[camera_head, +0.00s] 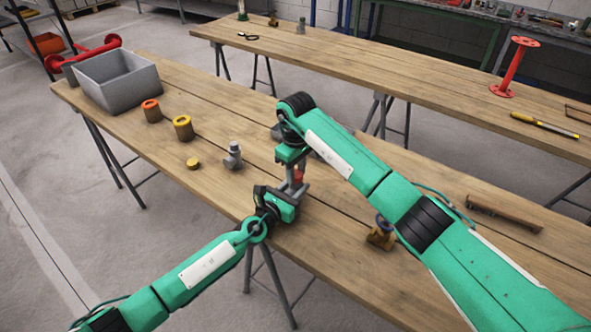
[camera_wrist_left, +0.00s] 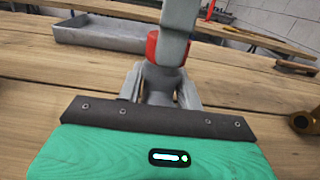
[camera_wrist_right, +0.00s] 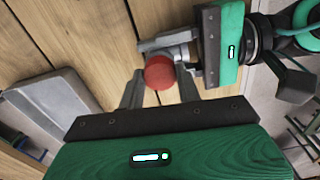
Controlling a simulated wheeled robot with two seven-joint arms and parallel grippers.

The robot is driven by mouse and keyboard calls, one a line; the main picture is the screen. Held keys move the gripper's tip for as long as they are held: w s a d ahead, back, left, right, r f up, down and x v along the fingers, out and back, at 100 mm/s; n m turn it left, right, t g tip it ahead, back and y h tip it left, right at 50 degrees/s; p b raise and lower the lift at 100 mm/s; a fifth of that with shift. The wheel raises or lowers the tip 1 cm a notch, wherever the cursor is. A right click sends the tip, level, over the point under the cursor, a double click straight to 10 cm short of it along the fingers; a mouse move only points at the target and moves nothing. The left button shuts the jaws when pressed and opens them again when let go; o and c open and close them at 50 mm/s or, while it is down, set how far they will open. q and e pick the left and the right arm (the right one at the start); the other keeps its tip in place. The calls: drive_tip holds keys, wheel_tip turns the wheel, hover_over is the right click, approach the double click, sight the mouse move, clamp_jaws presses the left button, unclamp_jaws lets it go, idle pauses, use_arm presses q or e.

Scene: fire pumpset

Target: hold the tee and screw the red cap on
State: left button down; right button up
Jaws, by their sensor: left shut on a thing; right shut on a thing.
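The grey metal tee (camera_wrist_left: 160,85) stands between the fingers of my left gripper (camera_head: 292,192) at the near edge of the table. The left gripper is shut on it; its fingers also show in the left wrist view (camera_wrist_left: 161,92). The red cap (camera_head: 298,176) sits at the top end of the tee. It shows as a round red disc in the right wrist view (camera_wrist_right: 159,73). My right gripper (camera_wrist_right: 160,88) comes from above and is shut around the cap. How far the cap is threaded on is hidden by the fingers.
A grey bin (camera_head: 117,82), an orange-topped fitting (camera_head: 152,112), a yellow-topped fitting (camera_head: 183,130), a yellow cap (camera_head: 193,163) and another grey fitting (camera_head: 233,157) stand to the left. A brass fitting (camera_head: 381,236) and a brown bar (camera_head: 503,213) lie right. A second table is behind.

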drive_tip(key=shift+a+r, duration=0.1)
drive_tip(key=o, duration=1)
drive_tip(key=shift+r, duration=2.2)
drive_tip(key=shift+c, duration=0.6)
